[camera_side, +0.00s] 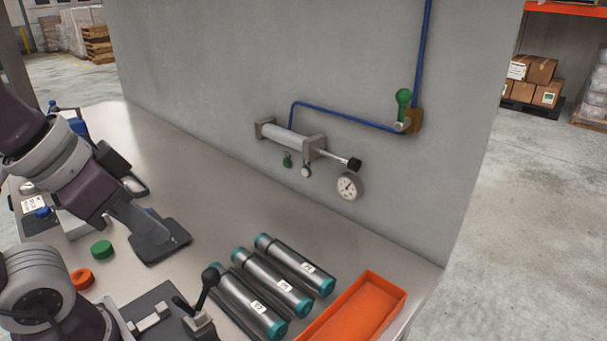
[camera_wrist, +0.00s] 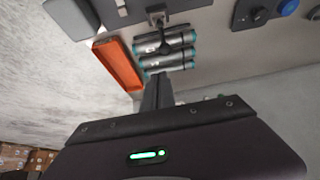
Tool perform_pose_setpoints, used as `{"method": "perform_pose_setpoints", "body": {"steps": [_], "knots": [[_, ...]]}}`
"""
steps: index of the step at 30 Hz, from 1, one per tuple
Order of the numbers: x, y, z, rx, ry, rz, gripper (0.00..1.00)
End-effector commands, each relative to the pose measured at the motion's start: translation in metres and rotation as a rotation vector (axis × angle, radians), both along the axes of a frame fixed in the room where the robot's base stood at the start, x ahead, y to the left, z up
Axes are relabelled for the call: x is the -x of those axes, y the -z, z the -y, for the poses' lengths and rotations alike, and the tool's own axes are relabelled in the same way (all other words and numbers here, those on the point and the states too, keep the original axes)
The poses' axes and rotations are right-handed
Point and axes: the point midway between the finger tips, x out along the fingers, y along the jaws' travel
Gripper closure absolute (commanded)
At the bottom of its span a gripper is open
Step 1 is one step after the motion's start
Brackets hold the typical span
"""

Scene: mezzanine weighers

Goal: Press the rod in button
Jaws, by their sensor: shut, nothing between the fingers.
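In the side view, a grey cylinder (camera_side: 285,136) is mounted on the wall, with its rod (camera_side: 335,157) out to the right and ending in a black tip (camera_side: 354,164). Below it hang a small green button (camera_side: 287,160) and a small whitish button (camera_side: 306,171); I cannot read which is rod in. My gripper (camera_side: 161,238) is well left of both buttons, pointing down over a dark plate (camera_side: 172,250) on the bench. It touches neither button. In the wrist view my gripper's fingers (camera_wrist: 157,92) are together and empty. The buttons are not clear there.
Several teal-capped tubes (camera_side: 272,284) and an orange tray (camera_side: 358,310) lie on the bench, with a black-knobbed lever (camera_side: 208,280) to their left. A round gauge (camera_side: 348,186), blue pipe (camera_side: 350,118) and green-handled valve (camera_side: 403,98) are on the wall. Bench below the cylinder is clear.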

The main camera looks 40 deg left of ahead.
Motion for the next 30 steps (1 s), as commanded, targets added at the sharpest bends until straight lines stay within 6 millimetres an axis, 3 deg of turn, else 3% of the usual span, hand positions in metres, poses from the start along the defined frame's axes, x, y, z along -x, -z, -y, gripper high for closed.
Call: {"method": "perform_pose_setpoints", "body": {"steps": [8,11,14,20,26,30], "knots": [[-0.001,0.000,0.000,-0.001,0.002,0.001,1.00],[-0.017,-0.003,-0.003,-0.017,0.021,0.008,1.00],[-0.055,-0.006,-0.012,-0.058,0.065,0.029,1.00],[-0.151,0.001,-0.042,-0.190,0.182,0.086,1.00],[-0.236,0.032,-0.082,-0.356,0.299,0.123,1.00],[-0.287,0.068,-0.114,-0.489,0.390,0.135,1.00]]}}
